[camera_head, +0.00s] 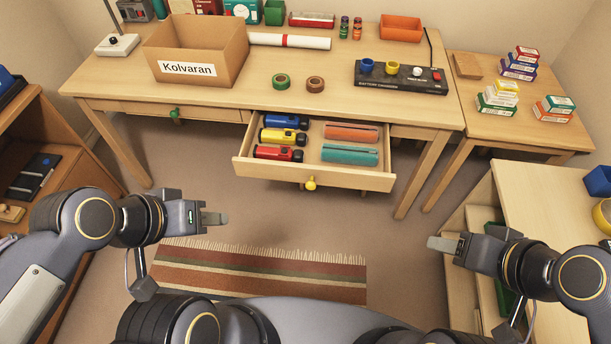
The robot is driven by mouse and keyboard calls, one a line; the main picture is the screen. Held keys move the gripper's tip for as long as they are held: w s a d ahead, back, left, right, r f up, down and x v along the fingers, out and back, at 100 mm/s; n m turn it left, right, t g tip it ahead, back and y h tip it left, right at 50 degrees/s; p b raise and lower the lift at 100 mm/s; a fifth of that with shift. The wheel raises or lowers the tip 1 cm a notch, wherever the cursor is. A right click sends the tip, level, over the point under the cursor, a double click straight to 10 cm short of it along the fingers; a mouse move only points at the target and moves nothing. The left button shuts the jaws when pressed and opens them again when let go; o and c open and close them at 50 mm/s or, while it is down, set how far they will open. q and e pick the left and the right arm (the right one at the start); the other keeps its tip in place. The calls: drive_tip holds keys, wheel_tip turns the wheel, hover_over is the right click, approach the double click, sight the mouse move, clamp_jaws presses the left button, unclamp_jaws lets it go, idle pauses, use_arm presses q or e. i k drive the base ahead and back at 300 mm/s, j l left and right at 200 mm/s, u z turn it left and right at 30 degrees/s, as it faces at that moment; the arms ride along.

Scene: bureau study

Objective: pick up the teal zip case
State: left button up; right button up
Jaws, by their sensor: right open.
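The teal zip case (350,154) lies in the open desk drawer (330,179), in its right compartment at the front. A coral case (350,133) of similar shape lies just behind it. My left gripper (214,218) is in front of the desk, lower left of the drawer and apart from it; its fingers are seen edge-on, so I cannot tell how far apart they are. My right gripper (440,244) is open and empty, lower right of the drawer. Neither gripper touches the case.
Blue, yellow and red torches (279,153) fill the drawer's left side. The desk top (215,93) overhangs behind the drawer, with a cardboard box (196,50) and a battery charger (400,77). A cabinet (545,190) stands at right. The floor before the drawer is clear, with a striped rug (260,271).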

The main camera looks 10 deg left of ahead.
sight(334, 153)
drive_tip(key=i+j+z, duration=0.15)
drive_tip(key=i+j, duration=0.15)
drive_tip(key=i+j+z, duration=0.3)
drive_tip(key=i+j, duration=0.15)
drive_tip(key=j, duration=0.3)
drive_tip(key=i+j+z, duration=0.3)
drive_tip(key=j, duration=0.5)
drive_tip(key=i, duration=0.1)
